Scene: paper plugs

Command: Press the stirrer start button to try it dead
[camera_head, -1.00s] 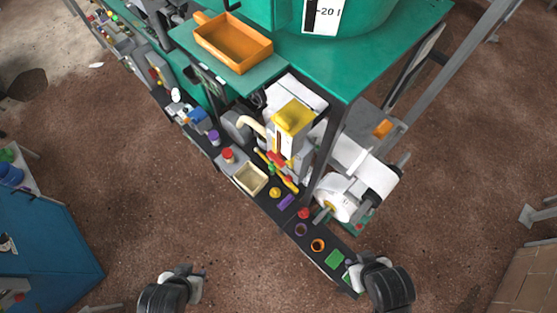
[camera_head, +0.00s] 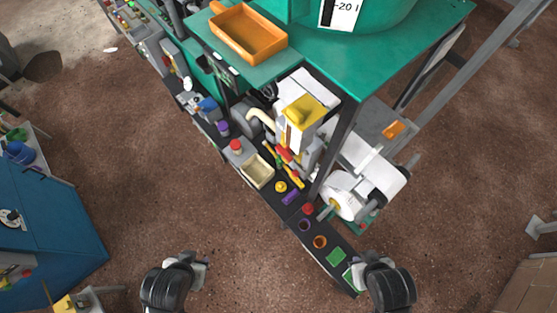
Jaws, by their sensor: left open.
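A narrow dark ledge (camera_head: 290,212) runs along the front of the green stand. On its near end are a green square (camera_head: 336,257), an orange ring (camera_head: 320,242), a purple ring (camera_head: 305,225) and a red knob (camera_head: 308,209). I cannot tell which part is the stirrer start button. My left gripper (camera_head: 203,273) is open and empty over the bare floor, left of the ledge. My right gripper (camera_head: 352,277) is beside the ledge's near end, close to the green square; whether its fingers are open is not clear.
A yellow-topped unit (camera_head: 304,113) and a white roll (camera_head: 343,195) stand behind the ledge, beside a dark post. An orange tray (camera_head: 250,34) lies on the green top. A blue cabinet (camera_head: 50,225) stands at the left. Brown floor between cabinet and ledge is clear.

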